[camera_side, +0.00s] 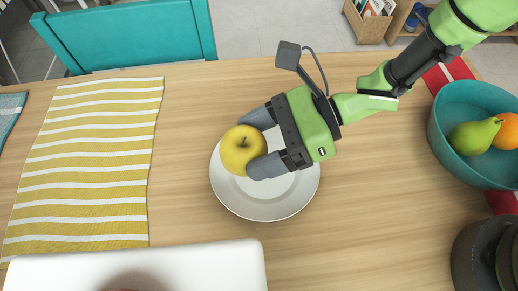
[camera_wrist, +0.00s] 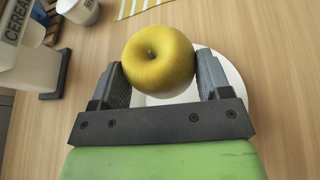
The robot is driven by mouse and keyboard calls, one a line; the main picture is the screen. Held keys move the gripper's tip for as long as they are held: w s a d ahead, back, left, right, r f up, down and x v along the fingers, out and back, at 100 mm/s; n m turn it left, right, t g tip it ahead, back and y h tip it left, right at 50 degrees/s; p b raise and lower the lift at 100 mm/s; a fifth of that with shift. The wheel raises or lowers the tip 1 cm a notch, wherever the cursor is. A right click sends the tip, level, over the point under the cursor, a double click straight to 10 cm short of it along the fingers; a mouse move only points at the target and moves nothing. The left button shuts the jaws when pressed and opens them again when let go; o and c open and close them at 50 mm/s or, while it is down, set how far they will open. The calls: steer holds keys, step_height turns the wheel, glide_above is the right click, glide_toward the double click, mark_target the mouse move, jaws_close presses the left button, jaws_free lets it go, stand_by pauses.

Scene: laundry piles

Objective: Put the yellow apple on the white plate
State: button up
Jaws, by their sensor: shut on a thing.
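The yellow apple (camera_side: 242,150) is between the two fingers of my gripper (camera_side: 260,146), which is shut on it. In the side view the apple appears over the left part of the white plate (camera_side: 265,208). In the wrist view the apple (camera_wrist: 160,56) sits between the fingertips (camera_wrist: 163,72), with the plate (camera_wrist: 232,80) behind it. I cannot tell whether the apple touches the plate. The gripper and apple hide the plate's upper left part.
A yellow striped cloth (camera_side: 85,165) lies left of the plate. A teal bowl (camera_side: 455,155) with a green pear (camera_side: 474,135) and an orange (camera_side: 508,131) stands at the right. A white object (camera_side: 200,265) is at the front left. Bare table surrounds the plate.

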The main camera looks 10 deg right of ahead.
mark_target(259, 155)
steer(key=shift+f, duration=1.65)
steer(key=shift+f, duration=0.1)
steer(key=shift+f, duration=0.4)
steer(key=o, duration=1)
steer(key=shift+r, duration=0.3)
steer(key=v, duration=1.2)
steer(key=shift+r, duration=0.15)
steer(key=shift+w, duration=0.15)
